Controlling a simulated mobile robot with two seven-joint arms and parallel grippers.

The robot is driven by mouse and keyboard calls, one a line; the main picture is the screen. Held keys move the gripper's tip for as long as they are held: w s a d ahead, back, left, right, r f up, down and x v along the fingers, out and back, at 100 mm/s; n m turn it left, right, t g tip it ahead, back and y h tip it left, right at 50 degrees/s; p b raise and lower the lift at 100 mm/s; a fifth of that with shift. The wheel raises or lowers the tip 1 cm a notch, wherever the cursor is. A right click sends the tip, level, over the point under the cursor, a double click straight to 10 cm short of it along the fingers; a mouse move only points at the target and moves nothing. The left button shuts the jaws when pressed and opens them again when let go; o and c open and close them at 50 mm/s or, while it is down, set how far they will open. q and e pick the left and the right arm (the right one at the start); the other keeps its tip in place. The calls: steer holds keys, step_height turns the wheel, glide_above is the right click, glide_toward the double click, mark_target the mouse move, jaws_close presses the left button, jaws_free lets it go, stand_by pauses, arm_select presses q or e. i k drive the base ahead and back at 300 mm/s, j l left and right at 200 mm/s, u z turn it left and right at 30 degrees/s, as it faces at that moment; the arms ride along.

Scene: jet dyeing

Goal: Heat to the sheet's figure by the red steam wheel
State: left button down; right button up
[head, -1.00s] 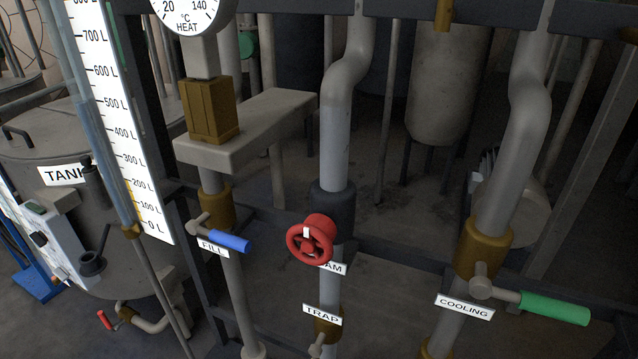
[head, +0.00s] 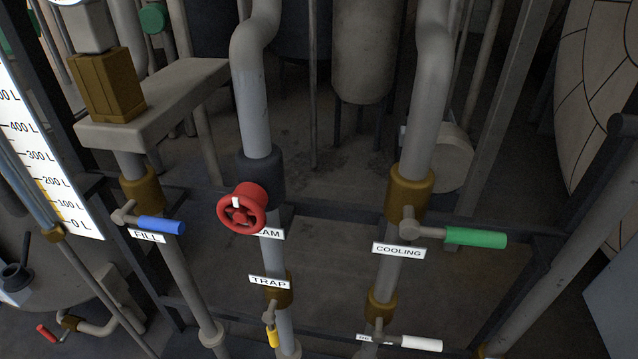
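The red steam wheel (head: 242,208) sits on the vertical grey steam pipe (head: 254,110), left of the picture's middle. A white mark shows on its rim at the top. Its label (head: 271,234) is partly hidden behind the wheel, with only "AM" readable. The heat gauge (head: 66,2) is almost wholly cut off at the top left, so its reading cannot be seen. The sheet with the figure is not recognisable in this view. Neither of my grippers is in view.
Around the wheel are the blue FILL handle (head: 161,225), the green COOLING handle (head: 475,237), the yellow TRAP handle (head: 272,337) and a white handle (head: 421,343). A brown block (head: 109,88) stands on a grey bracket (head: 170,98). The litre scale (head: 52,185) stands at left.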

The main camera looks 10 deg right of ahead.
mark_target(247, 203)
steer(key=z, duration=0.45)
steer(key=k+l+z, duration=0.25)
steer(key=l+z, duration=0.25)
steer(key=l, duration=0.25)
steer(key=k+l, duration=0.1)
steer(key=l, duration=0.3)
steer(key=k+l+z, duration=0.1)
steer(key=l, duration=0.3)
steer(key=k+l, duration=0.15)
steer(key=l, duration=0.3)
steer(key=k+l+z, duration=0.1)
steer(key=l, duration=0.3)
steer(key=u, duration=2.1)
